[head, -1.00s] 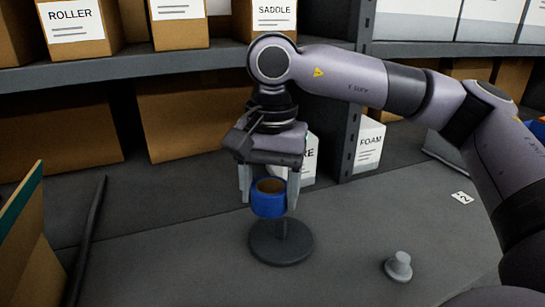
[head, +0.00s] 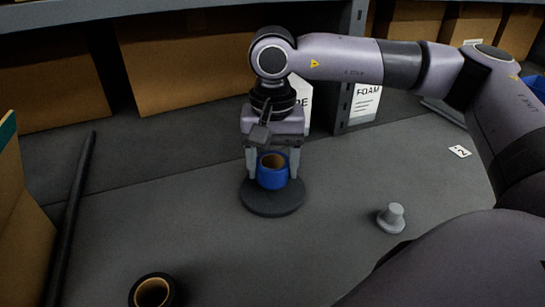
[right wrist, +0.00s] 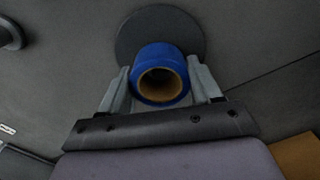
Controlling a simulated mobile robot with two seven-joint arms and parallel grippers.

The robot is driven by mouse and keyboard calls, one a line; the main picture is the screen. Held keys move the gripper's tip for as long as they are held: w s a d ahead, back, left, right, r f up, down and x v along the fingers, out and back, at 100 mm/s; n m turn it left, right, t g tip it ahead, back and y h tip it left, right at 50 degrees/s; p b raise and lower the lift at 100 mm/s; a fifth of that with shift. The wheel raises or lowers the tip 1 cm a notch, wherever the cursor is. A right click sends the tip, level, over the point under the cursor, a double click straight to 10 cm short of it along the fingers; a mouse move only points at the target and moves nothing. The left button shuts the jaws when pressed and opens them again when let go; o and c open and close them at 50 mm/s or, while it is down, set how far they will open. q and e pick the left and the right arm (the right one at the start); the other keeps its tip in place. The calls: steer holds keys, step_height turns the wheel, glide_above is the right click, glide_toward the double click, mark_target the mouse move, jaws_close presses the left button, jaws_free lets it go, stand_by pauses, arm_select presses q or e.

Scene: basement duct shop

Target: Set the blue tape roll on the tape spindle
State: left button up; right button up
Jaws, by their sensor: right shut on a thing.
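The blue tape roll (head: 273,179) has a tan cardboard core and is upright between the fingers of my right gripper (head: 273,164), which is shut on it. The roll is low over the dark round base of the tape spindle (head: 272,203). The spindle's post is hidden by the roll, and I cannot tell whether the roll touches the base. In the right wrist view the blue roll (right wrist: 161,92) sits between the two fingers of the right gripper (right wrist: 160,85), with the spindle base (right wrist: 160,30) behind it. My left gripper is not in view.
A black tape roll (head: 151,291) lies at the front left. A small grey knob-shaped piece (head: 391,217) stands to the right of the spindle. A dark rod (head: 70,215) and cardboard (head: 22,235) are at left; boxes (head: 190,62) line the shelf behind. The bench around the spindle is clear.

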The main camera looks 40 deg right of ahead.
steer(key=shift+f, duration=0.6)
steer(key=shift+b, duration=0.45)
stand_by(0.9)
steer(key=shift+f+b, duration=0.55)
steer(key=shift+f, duration=0.05)
steer(key=o, duration=0.8)
